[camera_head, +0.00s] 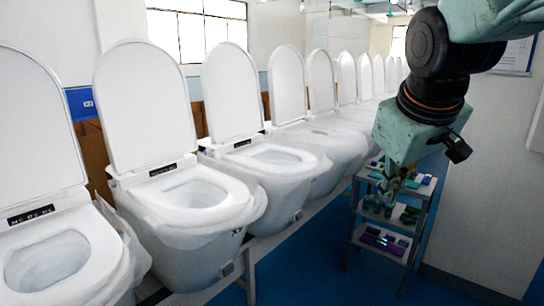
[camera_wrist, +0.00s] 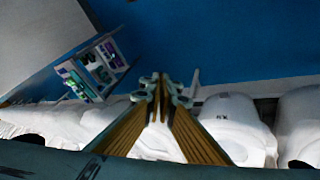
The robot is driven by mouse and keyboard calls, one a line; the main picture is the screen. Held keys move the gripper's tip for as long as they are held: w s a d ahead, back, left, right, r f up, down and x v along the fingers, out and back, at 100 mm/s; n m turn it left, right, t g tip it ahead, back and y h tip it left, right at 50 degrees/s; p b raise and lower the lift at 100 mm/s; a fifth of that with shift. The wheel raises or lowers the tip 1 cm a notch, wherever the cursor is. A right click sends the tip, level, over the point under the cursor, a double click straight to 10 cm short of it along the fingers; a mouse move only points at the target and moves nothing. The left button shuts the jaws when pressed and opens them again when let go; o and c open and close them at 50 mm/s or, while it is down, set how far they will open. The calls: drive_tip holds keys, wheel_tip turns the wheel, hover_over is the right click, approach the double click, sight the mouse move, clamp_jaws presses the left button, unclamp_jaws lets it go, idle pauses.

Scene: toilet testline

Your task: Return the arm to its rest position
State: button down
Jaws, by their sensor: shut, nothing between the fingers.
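My gripper (camera_head: 389,196) hangs at the right of the head view, pointing down, in front of the metal shelf cart. In the wrist view my gripper (camera_wrist: 161,84) shows its two fingers with the tips together, shut and holding nothing. The fingers point toward blue floor and the lower sides of the toilets. My teal and black arm comes in from the top right of the head view. No toilet touches the gripper as far as the views show.
A row of white toilets with raised lids (camera_head: 200,197) runs along a line from near left to far back. The shelf cart (camera_head: 421,226) holds small coloured items; it also shows in the wrist view (camera_wrist: 74,62). The blue floor (camera_head: 310,270) is open between line and cart.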

drive_tip(key=s+a+f+m+g, duration=0.1)
drive_tip(key=s+a+f+m, duration=0.1)
drive_tip(key=s, duration=1.2)
drive_tip(key=s+a+f+m+y, duration=0.1)
drive_tip(key=s+a+f+m, duration=0.1)
drive_tip(key=s, duration=1.2)
drive_tip(key=shift+s+f+g, duration=0.15)
drive_tip(key=shift+g, duration=0.25)
drive_tip(key=shift+f, duration=0.1)
idle(0.4)
drive_tip(key=shift+f+b, duration=0.65)
drive_tip(key=shift+b, duration=0.05)
drive_tip(key=shift+a, duration=0.1)
